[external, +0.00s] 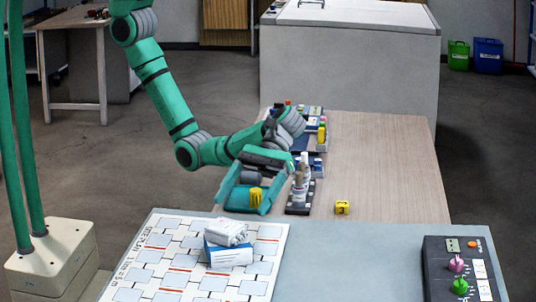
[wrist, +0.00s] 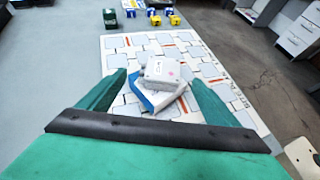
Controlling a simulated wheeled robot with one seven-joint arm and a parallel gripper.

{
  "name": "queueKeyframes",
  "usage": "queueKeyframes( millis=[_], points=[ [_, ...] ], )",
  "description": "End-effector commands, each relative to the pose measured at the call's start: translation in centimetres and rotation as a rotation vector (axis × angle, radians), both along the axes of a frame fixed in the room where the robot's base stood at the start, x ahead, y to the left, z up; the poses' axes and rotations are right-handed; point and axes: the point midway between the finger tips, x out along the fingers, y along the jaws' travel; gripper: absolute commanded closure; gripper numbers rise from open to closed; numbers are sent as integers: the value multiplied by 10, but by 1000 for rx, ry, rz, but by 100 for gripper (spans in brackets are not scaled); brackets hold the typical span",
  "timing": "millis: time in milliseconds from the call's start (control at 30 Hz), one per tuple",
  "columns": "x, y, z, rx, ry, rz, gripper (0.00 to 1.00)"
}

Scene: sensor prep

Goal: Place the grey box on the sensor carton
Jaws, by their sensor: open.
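The grey box (external: 226,231) is a small pale box lying on top of the blue-and-white sensor carton (external: 229,256), turned at an angle to it. In the wrist view the grey box (wrist: 163,71) covers part of the carton (wrist: 150,99), whose blue side shows at the left. The carton lies on the printed white board. My gripper (external: 246,205) is open and empty, above and behind the stack in the external view. In the wrist view its two teal fingers (wrist: 156,84) stand apart on either side of the stack, not visibly touching it.
The printed board (external: 165,250) lies on the grey table (external: 350,262). A black control panel (external: 463,268) with knobs is at right. Behind, a wooden bench (external: 385,180) holds white bottles (external: 302,172), a yellow numbered cube (external: 342,207) and other small items. The grey tabletop between board and panel is clear.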

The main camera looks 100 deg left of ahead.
Motion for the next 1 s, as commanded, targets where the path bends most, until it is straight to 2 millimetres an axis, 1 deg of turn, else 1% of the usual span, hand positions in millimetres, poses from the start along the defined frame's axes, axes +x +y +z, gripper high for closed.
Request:
queueKeyframes(
  millis=[33,100,300,900,1000],
  points=[
    [3,7,4,0,-1,2,16],
    [6,14,9,-1,-1,0,16],
    [10,26,15,0,0,0,16],
    [10,27,16,0,0,-1,16],
    [13,24,12,1,-4,22,16]
  ],
)
